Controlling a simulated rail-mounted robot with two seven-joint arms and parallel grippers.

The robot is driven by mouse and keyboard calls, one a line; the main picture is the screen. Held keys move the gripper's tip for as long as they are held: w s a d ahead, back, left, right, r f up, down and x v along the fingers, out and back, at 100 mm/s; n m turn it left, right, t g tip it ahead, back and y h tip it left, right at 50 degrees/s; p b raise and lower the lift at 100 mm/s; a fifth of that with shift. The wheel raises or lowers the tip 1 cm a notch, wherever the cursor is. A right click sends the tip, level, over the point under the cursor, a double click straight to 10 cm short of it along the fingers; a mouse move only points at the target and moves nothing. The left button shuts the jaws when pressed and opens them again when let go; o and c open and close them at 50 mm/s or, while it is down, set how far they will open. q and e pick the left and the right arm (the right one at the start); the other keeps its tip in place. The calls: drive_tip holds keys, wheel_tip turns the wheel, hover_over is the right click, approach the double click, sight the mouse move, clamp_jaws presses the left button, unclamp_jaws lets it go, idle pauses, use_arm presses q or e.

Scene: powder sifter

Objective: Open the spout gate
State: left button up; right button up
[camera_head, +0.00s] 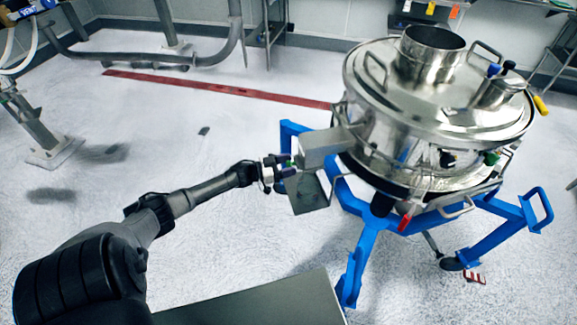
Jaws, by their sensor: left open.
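The powder sifter (405,140) is a round, shiny steel drum on a blue frame (362,255). A boxy metal spout (322,146) sticks out from its left side. A flat grey plate (307,193), which looks like the spout gate, hangs below the spout's outer end. My left gripper (282,172) is open beside the left end of the spout, at the plate's upper left edge. I cannot tell whether its fingers touch the plate or the spout. Small purple and green parts show at the gripper. My right gripper is not in view.
The blue frame's legs spread below the drum, with a handle (541,208) at the right. A red strip (215,89) crosses the pale floor. Grey pipes (150,58) run at the back left. The floor left of my left arm is mostly clear.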

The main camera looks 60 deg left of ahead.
use_arm(q)
drive_tip(key=shift+w, duration=0.2)
drive_tip(key=shift+c, duration=0.2)
clamp_jaws()
idle(0.4)
